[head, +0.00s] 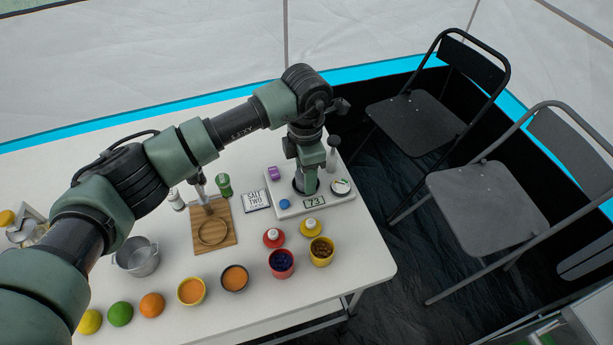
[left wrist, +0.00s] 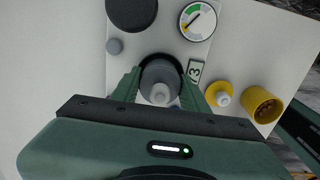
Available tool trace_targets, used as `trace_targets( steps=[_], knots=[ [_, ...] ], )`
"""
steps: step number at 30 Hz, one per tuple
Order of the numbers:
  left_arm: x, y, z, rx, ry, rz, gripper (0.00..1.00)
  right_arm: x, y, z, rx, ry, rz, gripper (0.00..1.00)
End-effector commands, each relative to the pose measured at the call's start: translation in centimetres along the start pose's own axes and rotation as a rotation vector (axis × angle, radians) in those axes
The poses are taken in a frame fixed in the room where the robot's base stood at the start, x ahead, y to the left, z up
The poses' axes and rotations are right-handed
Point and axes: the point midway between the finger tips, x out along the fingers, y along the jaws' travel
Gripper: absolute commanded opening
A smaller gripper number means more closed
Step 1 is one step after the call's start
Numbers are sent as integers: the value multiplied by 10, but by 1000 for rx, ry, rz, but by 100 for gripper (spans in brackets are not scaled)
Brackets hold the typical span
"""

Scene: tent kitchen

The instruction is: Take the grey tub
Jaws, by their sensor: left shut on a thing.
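The grey tub (left wrist: 161,78) shows in the left wrist view as a round grey container with a pale cap. It stands between the fingers of my left gripper (left wrist: 159,92), which is shut on it. A black ring shows around its far side, on a white tray. In the head view my left gripper (head: 307,178) points down over the white tray (head: 333,204) and hides the tub. My right gripper is in neither view.
Around the gripper are a round dial (head: 341,187), a "73" sign (head: 314,203), a blue piece (head: 285,204) and a purple piece (head: 274,173). Red (head: 273,237) and yellow (head: 311,227) tubs stand in front. Several cups and fruits line the table's near edge.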

Motion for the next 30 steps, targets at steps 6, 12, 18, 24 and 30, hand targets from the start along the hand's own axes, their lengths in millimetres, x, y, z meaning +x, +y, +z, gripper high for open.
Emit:
trace_targets(
  steps=[6,12,18,24,30],
  knots=[
    [-19,1,0,0,-1,2,17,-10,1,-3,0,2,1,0],
    [-39,0,0,1,0,1,17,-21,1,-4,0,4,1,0],
    [-59,0,0,0,-1,2,17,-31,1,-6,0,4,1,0],
    [-79,0,0,0,-1,2,17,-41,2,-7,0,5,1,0],
    [-91,0,0,1,0,0,17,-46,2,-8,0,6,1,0]
  ],
)
